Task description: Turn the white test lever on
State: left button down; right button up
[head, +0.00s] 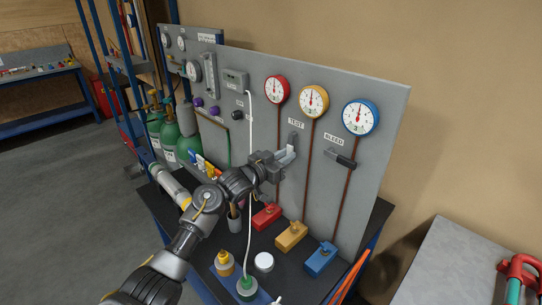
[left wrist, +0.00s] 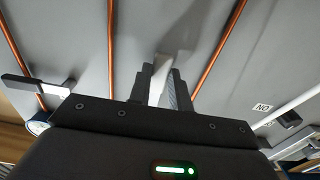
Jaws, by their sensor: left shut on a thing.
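The white test lever (head: 288,156) is on the grey upright panel, just below the TEST label (head: 296,121) and a dark grey bracket (head: 292,140). My left gripper (head: 279,163) is at the lever, shut on its handle. In the left wrist view the white lever (left wrist: 160,74) stands between the two dark fingers of my left gripper (left wrist: 157,88). The fingers hide part of the handle, and I cannot tell its exact angle. My right gripper is not in view.
The bleed lever (head: 342,160), with a dark handle, is close on the right. Red (head: 266,216), yellow (head: 291,236) and blue (head: 320,259) blocks stand on the dark bench below. A white cord (head: 249,200) hangs just left of my gripper. Green cylinders (head: 170,140) stand at left.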

pick_arm(q)
jog(key=shift+d+f, duration=0.1)
dwell(0.3)
jog(key=c, duration=1.3)
grip_release()
jog(key=shift+b+v, duration=1.35)
jog(key=shift+v, duration=4.1)
